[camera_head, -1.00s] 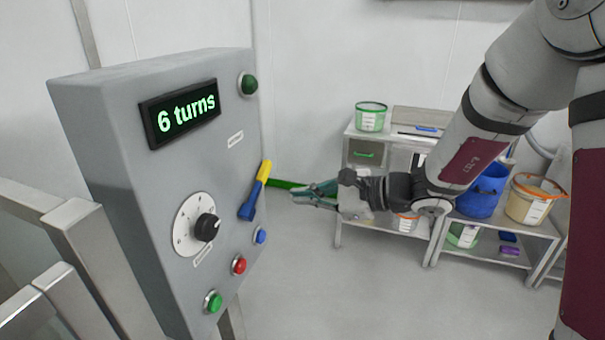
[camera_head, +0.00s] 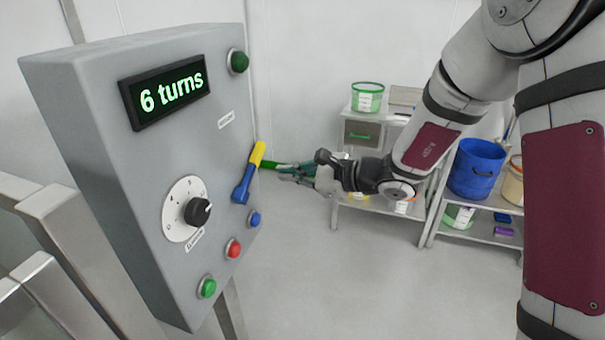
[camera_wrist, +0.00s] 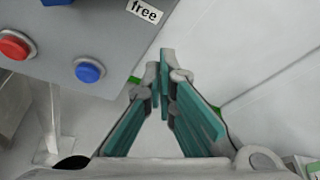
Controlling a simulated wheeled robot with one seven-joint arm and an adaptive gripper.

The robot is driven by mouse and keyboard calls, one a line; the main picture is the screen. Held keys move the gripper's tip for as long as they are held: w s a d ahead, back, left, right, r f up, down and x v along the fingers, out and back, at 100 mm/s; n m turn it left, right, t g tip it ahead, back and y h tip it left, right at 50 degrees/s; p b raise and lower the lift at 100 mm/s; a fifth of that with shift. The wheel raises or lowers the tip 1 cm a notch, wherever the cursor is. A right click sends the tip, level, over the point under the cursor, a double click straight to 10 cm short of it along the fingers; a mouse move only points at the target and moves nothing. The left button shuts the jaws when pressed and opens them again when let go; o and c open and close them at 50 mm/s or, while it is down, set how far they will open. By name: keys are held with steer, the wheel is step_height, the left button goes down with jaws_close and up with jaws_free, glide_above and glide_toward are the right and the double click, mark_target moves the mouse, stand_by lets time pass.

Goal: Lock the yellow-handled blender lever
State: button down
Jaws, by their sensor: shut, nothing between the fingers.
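The lever (camera_head: 242,185) has a blue arm and a yellow handle (camera_head: 258,153). It slants up to the right on the right part of the grey control panel's face. My gripper (camera_head: 281,172) is shut and empty, just right of the lever in the head view and apart from it in the picture. In the wrist view my gripper's teal-padded fingers (camera_wrist: 163,68) meet at their tips, below and right of a "free" label (camera_wrist: 145,10) on the panel. A bit of blue (camera_wrist: 57,2) at the top edge there is probably the lever; the yellow handle is out of that view.
The grey panel (camera_head: 110,195) bears a "6 turns" display (camera_head: 165,97), a black dial (camera_head: 198,211), and green, red (camera_head: 233,248) and blue (camera_head: 254,218) buttons. A green bar (camera_head: 268,165) shows between panel and fingertips. Shelves with a blue bucket (camera_head: 476,165) stand behind; open floor lies between.

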mark_target(251, 171)
steer(key=a+r, duration=0.1)
steer(key=a, duration=0.1)
steer(key=a+r+p, duration=0.1)
steer(key=a, duration=0.1)
steer(key=shift+a+r, duration=0.1)
steer(key=shift+r, duration=0.05)
steer(key=shift+w+b, duration=0.1)
steer(key=shift+b, duration=0.25)
